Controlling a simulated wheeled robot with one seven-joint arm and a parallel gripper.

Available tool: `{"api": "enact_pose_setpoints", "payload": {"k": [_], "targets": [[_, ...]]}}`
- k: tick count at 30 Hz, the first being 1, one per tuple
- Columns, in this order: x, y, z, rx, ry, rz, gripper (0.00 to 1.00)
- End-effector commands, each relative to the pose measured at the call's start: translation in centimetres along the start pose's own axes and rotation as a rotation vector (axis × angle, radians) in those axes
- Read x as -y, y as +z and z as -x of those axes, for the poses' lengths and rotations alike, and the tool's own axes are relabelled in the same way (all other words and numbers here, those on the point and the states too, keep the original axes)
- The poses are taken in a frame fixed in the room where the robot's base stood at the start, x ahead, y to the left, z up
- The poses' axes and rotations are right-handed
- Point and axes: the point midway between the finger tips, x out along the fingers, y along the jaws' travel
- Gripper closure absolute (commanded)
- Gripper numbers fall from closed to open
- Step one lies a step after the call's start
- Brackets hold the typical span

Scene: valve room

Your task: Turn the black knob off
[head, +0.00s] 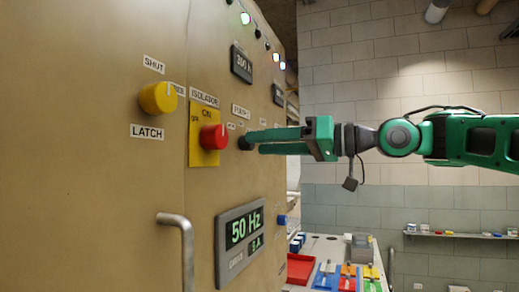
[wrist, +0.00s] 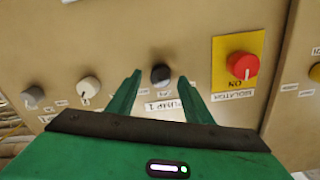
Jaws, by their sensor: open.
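The black knob (wrist: 160,74) is on the tan panel, with a label reading PUMP 2 beside it in the wrist view. In the head view the black knob (head: 244,143) shows only in part at my fingertips. My gripper (wrist: 161,80) is open in the wrist view, with one finger on each side of the knob and gaps between. In the head view my gripper (head: 250,142) reaches the panel from the right. I cannot tell whether the fingers touch the knob, nor read its pointer setting clearly.
A red isolator knob (wrist: 242,65) on a yellow plate and a white knob (wrist: 90,86) flank the black knob. A grey knob (wrist: 33,95) is farther left. The head view shows a yellow knob (head: 158,97), a door handle (head: 178,245) and a bench with a red tray (head: 300,268).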

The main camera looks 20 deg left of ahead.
Motion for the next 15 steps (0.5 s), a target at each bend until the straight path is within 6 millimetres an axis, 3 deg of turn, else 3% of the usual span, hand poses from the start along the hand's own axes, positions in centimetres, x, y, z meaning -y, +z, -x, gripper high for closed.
{"api": "enact_pose_setpoints", "payload": {"k": [6, 15], "targets": [[0.0, 0.0, -1.9, 0.0, 0.0, 0.0, 0.54], [-0.1, 0.0, -2.2, 0.0, 0.002, 0.0, 0.54]]}}
